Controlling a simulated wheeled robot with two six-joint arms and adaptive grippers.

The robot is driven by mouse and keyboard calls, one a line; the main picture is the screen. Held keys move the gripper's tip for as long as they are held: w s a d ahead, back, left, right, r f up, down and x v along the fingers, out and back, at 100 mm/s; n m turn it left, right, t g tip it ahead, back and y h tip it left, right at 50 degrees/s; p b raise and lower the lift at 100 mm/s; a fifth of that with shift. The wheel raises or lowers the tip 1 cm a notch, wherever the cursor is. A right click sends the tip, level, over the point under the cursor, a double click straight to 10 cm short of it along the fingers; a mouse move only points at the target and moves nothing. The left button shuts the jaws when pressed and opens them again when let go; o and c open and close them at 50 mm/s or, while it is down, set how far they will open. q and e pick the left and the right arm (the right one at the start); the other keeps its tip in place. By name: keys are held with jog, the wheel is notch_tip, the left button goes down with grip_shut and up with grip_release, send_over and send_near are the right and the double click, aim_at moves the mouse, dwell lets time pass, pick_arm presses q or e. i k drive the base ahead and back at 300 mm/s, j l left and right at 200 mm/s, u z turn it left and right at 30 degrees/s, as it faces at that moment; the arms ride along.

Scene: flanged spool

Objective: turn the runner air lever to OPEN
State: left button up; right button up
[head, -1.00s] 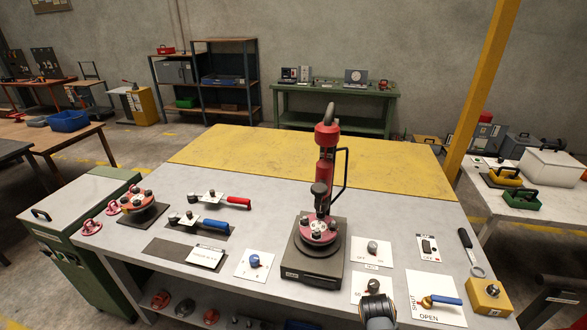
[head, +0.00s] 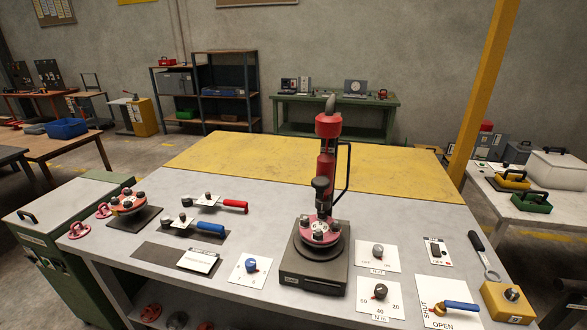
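The lever with a blue handle (head: 461,306) and a brass-coloured pivot is on a white plate (head: 466,323) at the bottom right of the head view. The handle points to the right. The plate's bottom is cut by the picture edge. Neither of my grippers shows in the head view, and nothing is seen touching the lever.
A yellow box with a knob (head: 508,303) stands close right of the lever. A dark-handled wrench (head: 484,255) lies behind it. A dial plate (head: 380,297) is to its left. The red press (head: 327,185) stands tall mid-table. The yellow back area (head: 250,160) is clear.

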aim_at(439, 309)
jog(key=z, duration=1.4)
